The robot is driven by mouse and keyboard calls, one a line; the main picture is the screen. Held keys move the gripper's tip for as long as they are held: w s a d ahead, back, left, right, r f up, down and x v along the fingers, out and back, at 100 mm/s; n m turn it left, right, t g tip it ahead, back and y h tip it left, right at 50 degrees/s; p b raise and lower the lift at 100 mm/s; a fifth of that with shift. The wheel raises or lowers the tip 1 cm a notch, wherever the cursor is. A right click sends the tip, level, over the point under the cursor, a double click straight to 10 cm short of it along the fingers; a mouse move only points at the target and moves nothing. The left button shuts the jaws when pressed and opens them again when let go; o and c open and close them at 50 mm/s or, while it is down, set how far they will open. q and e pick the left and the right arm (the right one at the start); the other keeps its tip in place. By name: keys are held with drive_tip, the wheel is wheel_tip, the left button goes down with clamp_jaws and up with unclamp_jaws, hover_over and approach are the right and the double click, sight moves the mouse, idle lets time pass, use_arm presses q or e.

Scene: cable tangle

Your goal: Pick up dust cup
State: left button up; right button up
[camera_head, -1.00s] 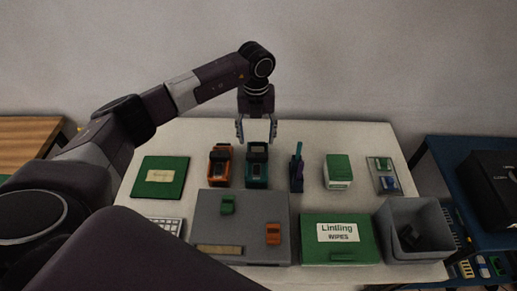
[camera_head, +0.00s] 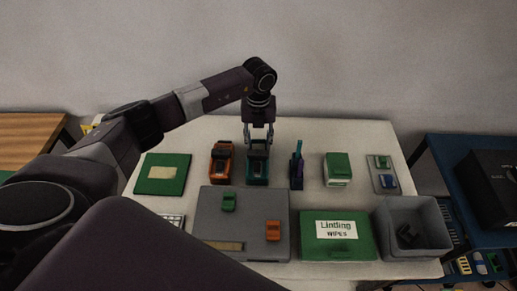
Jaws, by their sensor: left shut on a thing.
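My right gripper is not in view.
A similar orange device (camera_head: 221,163) stands close on the left, and a purple and teal upright item (camera_head: 297,166) on the right. A grey mat (camera_head: 242,208), green wipes box (camera_head: 338,250) and grey bin (camera_head: 384,222) fill the front.

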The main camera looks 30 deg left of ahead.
use_arm(q)
drive_tip(key=shift+r, duration=0.1)
drive_tip(key=shift+w+r, duration=0.1)
drive_tip(key=shift+r, duration=0.35)
wheel_tip(320, 180, up, 19)
drive_tip(key=b, duration=0.4)
drive_tip(key=shift+o, duration=1.1)
drive_tip(key=c, duration=0.3)
